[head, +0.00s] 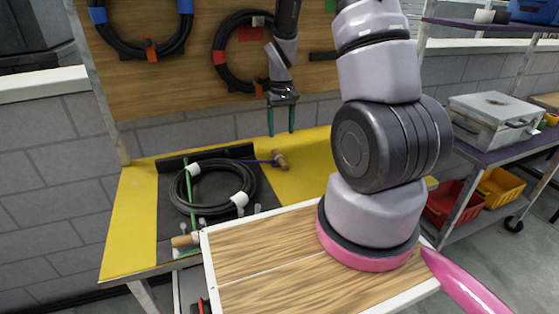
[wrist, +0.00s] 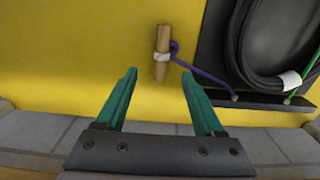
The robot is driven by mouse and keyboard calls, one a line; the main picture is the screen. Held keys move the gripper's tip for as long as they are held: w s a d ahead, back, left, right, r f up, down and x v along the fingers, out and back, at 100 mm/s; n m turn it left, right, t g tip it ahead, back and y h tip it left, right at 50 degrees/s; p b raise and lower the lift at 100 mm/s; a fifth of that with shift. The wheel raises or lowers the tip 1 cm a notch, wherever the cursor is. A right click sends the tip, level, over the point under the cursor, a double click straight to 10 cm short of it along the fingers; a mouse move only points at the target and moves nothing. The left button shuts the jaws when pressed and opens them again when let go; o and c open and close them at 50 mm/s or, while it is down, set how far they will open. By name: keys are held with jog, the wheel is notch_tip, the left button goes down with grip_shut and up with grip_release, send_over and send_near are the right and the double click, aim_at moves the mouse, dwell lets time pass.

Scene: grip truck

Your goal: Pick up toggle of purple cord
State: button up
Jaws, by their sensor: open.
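The wooden toggle (head: 281,160) of the purple cord lies on the yellow table top, right of the coiled black cable. In the wrist view the toggle (wrist: 162,52) stands lengthwise up the picture, beyond and roughly between my fingertips. The purple cord (wrist: 205,76) is tied round the toggle's middle and runs right to the edge of a black mat; it also shows in the head view (head: 262,161). My gripper (head: 281,119), with green fingers, is open and empty above the table, apart from the toggle. Its fingers also show in the wrist view (wrist: 159,85).
A coiled black cable (head: 177,190) with white bands lies on a black mat. A second wooden toggle (head: 184,240) with green cord is at the table's front. Coils hang on the wooden board behind. Bare yellow table lies around the toggle.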

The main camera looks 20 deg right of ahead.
aim_at(280, 157)
jog(key=f, duration=1)
jog(key=shift+a, duration=0.2)
grip_shut()
